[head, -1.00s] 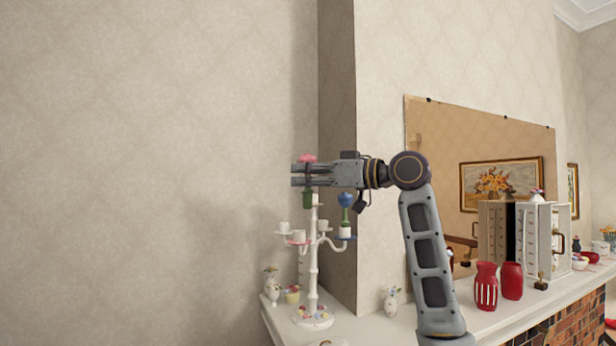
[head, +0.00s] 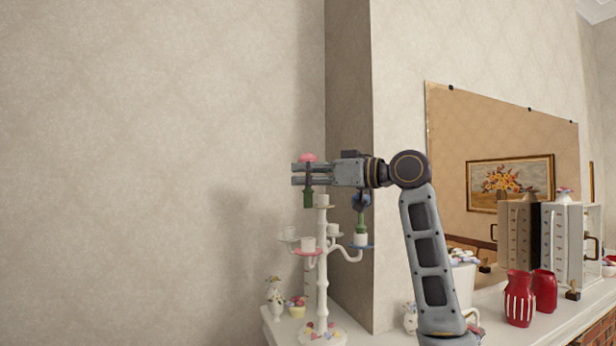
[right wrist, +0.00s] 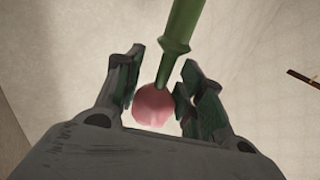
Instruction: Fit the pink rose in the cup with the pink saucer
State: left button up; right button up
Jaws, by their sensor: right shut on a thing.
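My right gripper (head: 302,174) is shut on the pink rose (head: 308,157), seen in the head view with the bloom above the fingers and the green stem hanging below. The right wrist view also shows the pink rose (right wrist: 153,105) between the fingers (right wrist: 160,82). The white cup (head: 308,244) with the pink saucer (head: 301,252) is on a branch of the white candelabra (head: 323,285). It looks empty and appears below the stem with a clear gap; the depth offset is hard to judge. My left gripper is out of view.
A blue rose (head: 361,203) stands in the cup with the blue saucer (head: 361,247), just right of the stand. The candelabra's top cup (head: 323,199) is close beside the held stem in the picture. Red vases (head: 519,298) stand farther right on the mantel. A wall corner is behind.

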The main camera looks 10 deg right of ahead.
aim_at(309, 199)
jog(key=shift+s+r, duration=0.1)
jog(key=shift+s, duration=0.15)
jog(key=shift+w, duration=0.15)
jog(key=shift+f+b, duration=1.8)
jog(key=shift+f, duration=1.15)
dwell(0.7)
jog(key=shift+f+b, duration=0.9)
jog(key=shift+f, duration=0.85)
dwell(1.0)
jog(key=o, duration=1.1)
